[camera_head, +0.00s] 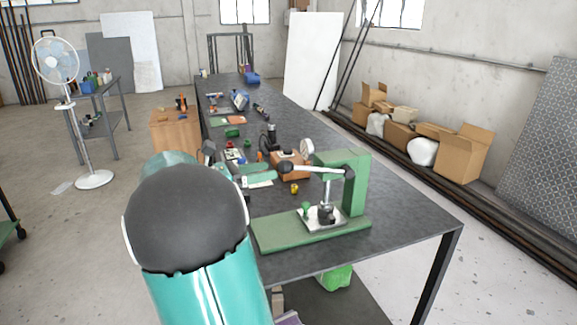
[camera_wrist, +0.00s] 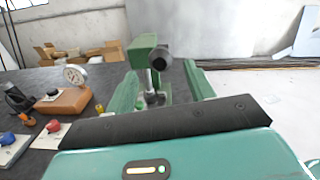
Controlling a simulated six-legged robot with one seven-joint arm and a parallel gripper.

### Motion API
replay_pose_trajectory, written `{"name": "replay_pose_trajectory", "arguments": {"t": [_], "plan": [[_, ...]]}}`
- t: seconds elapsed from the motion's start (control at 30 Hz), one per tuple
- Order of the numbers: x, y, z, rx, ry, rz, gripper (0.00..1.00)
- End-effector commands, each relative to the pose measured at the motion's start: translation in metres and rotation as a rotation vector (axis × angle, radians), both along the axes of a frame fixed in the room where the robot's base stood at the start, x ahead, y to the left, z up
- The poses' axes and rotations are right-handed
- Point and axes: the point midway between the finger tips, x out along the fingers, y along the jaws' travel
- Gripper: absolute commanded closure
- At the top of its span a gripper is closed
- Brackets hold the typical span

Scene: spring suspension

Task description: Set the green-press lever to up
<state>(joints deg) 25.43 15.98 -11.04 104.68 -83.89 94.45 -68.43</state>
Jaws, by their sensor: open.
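The green press (camera_head: 357,185) stands on its green base near the front right of the bench. Its lever (camera_head: 318,170) reaches left from the press head, roughly level, and ends in a black knob (camera_head: 285,167). In the wrist view the knob (camera_wrist: 160,58) faces me, in front of the green press head (camera_wrist: 141,48). My gripper (camera_head: 273,175) is just left of the knob, with green fingers. In the wrist view my gripper (camera_wrist: 160,80) is open, with one finger on each side of the lever's line. I cannot tell whether a finger touches the knob.
A dial gauge on a wooden block (camera_wrist: 68,104) stands left of the press. Several tools and switch plates (camera_head: 238,157) crowd the bench behind my gripper. The bench's front right corner (camera_head: 425,228) is clear.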

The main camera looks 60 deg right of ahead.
Motion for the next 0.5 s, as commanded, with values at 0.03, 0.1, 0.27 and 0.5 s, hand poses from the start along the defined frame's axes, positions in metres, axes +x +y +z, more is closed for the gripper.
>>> {"name": "replay_pose_trajectory", "arguments": {"t": [0.03,0.1,0.27,0.5], "plan": [[-0.008,-0.008,0.001,-0.001,0.000,-0.005,0.46],[-0.018,-0.018,0.001,-0.001,0.000,-0.005,0.46],[-0.036,-0.039,0.001,-0.001,-0.001,-0.002,0.46],[-0.050,-0.056,0.001,-0.001,0.000,0.002,0.46]]}}
